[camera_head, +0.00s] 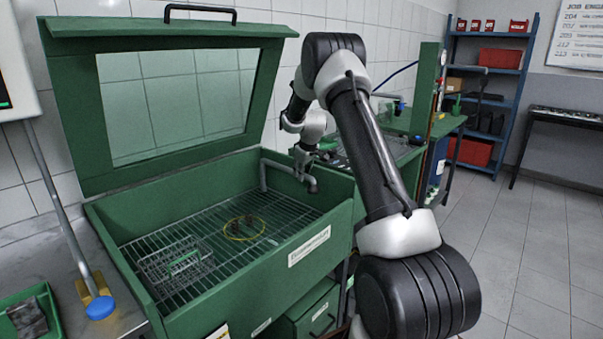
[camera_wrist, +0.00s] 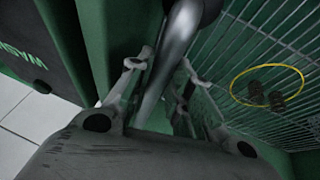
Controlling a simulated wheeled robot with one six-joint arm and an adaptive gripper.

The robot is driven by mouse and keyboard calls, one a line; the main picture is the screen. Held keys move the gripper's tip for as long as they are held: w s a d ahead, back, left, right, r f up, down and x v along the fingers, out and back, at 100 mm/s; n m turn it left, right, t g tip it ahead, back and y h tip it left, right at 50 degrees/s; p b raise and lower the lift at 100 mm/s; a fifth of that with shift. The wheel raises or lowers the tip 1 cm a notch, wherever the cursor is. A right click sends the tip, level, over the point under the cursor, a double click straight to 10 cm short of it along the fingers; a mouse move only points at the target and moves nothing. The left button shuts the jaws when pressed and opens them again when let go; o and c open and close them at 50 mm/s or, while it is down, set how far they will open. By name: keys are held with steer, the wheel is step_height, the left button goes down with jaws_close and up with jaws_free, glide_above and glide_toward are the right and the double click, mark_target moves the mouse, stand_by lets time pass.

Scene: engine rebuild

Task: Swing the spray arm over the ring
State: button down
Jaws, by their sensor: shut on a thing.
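The spray arm (camera_head: 283,168) is a grey bent pipe at the back right of the green wash tank, its end turned down over the right side of the grid. My gripper (camera_head: 305,165) is at the pipe's outer part. In the wrist view the pipe (camera_wrist: 178,45) runs between the two fingers of my gripper (camera_wrist: 160,82), which are shut on it. The yellow ring (camera_head: 244,240) lies on the wire grid, left of and nearer than the pipe's end, with small dark parts inside it. The ring also shows at the right of the wrist view (camera_wrist: 274,66).
A wire basket (camera_head: 170,262) stands on the grid to the left of the ring. The tank's green lid (camera_head: 75,110) with a window stands open. The tank's front wall (camera_head: 325,225) carries a label. Grid between basket and ring is clear.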

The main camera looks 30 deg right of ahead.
steer(key=w+a+m+g+h, duration=0.1)
steer(key=a+m, duration=0.4)
steer(key=a, duration=0.6)
steer(key=w+a+m+g+h, duration=0.1)
steer(key=w+a+m+h, duration=0.1)
steer(key=a+m, duration=0.4)
steer(key=shift+w+a+g+h, duration=0.3)
steer(key=shift+a+h, duration=0.2)
steer(key=shift+a, duration=2.25)
steer(key=c, duration=1.3)
jaws_free()
steer(key=shift+a, duration=0.1)
